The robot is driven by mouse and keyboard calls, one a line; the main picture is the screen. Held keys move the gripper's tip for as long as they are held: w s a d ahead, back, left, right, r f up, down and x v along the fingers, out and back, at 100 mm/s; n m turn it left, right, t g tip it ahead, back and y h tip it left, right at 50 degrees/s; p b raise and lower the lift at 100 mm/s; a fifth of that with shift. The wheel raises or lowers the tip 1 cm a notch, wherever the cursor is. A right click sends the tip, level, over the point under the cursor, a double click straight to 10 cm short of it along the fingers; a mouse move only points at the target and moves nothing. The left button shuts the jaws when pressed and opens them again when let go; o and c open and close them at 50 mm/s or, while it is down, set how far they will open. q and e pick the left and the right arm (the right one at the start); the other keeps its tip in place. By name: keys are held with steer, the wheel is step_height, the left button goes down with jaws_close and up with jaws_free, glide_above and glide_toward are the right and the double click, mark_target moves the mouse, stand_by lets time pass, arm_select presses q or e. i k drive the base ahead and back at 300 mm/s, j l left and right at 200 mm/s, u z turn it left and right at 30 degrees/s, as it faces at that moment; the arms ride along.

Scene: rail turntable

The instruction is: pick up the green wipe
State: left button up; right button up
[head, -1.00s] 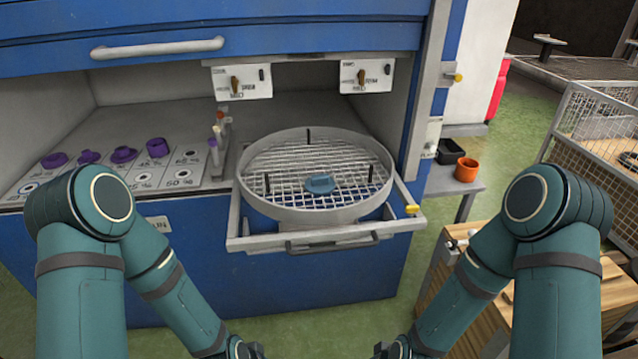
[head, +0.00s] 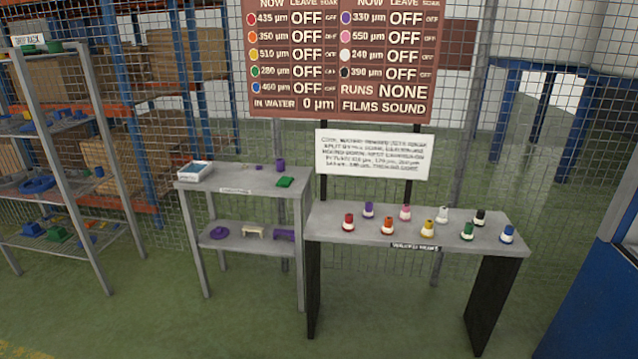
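A small flat green block, which looks like the green wipe (head: 285,182), lies on the top of a grey two-level stand (head: 225,183), near its front right edge. It is some way off across the floor. Neither of my grippers nor my arms shows in the head view now.
A white tray with blue contents (head: 194,171) and a purple piece (head: 280,165) share the stand top. To the right, a bench (head: 330,229) holds several coloured-capped pieces. A rack (head: 62,130) stands left, a blue cabinet (head: 590,290) right. Green floor (head: 150,320) in front is clear.

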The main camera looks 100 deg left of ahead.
mark_target(284, 181)
steer(key=u, duration=3.7)
steer(key=i+j, duration=0.25)
steer(key=i, duration=0.25)
steer(key=i+j, duration=0.25)
steer(key=i, duration=0.2)
steer(key=i+j, duration=0.3)
steer(key=i, duration=0.2)
steer(key=i+j, duration=0.25)
steer(key=i, duration=0.2)
steer(key=l+z, duration=0.05)
